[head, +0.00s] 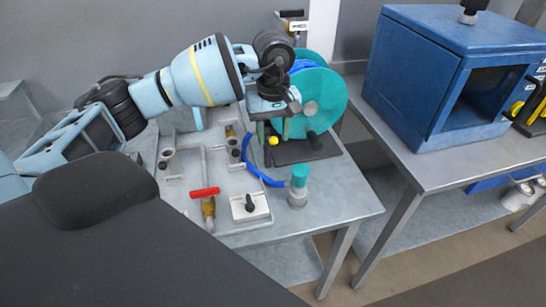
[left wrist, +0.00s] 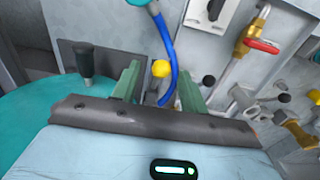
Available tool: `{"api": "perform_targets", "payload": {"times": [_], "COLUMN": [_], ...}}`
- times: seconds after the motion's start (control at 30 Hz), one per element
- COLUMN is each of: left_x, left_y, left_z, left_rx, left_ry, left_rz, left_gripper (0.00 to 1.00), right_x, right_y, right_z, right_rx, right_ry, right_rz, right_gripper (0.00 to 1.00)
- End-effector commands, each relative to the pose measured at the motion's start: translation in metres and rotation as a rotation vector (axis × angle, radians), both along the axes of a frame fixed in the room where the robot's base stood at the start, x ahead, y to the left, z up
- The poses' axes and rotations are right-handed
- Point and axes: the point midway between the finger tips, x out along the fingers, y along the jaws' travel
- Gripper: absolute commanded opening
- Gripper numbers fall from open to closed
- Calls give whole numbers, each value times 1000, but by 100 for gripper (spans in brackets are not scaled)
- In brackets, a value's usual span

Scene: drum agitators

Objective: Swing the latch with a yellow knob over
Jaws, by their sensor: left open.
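The yellow knob (head: 272,140) of the latch shows as a small ball beside the dark base plate of the teal reel. The latch's arm is mostly hidden. In the left wrist view the yellow knob (left wrist: 161,68) appears between the two green fingertips, close to the blue hose. My left gripper (head: 268,131) points down just over the knob. Its fingers are open, one on each side of the knob in the left wrist view (left wrist: 159,76), with a gap on both sides. I cannot tell whether the tips are level with the knob. My right gripper is in neither view.
The teal reel (head: 325,98) stands right beside my gripper, and a blue hose (head: 262,176) runs down from it. Pipework with a red valve handle (head: 205,192), a white switch box (head: 250,208) and a teal-capped post (head: 299,177) crowd the bench. A blue cabinet (head: 410,75) stands right.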

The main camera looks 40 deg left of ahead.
Motion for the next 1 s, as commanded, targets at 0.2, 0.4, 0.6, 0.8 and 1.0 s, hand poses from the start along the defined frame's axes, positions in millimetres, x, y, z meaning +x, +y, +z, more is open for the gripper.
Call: {"api": "perform_targets", "payload": {"times": [0.2,0.4,0.6,0.8,1.0], "left_x": [0,0,0,0,0], "left_y": [0,-1,0,-1,0], "left_z": [3,25,45,65,84], "left_rx": [0,0,0,0,0], "left_ry": [0,-5,-4,-4,-4], "left_rz": [-1,-1,0,-1,-1], "left_gripper": [44,44,44,44,44], "right_x": [1,7,14,21,26], "right_y": [0,0,0,0,0], "right_z": [2,12,22,31,38], "right_rx": [0,0,1,1,1], "right_ry": [-3,-23,-46,-67,-84], "right_rz": [1,0,0,0,0], "right_gripper": [36,36,36,36,36]}}
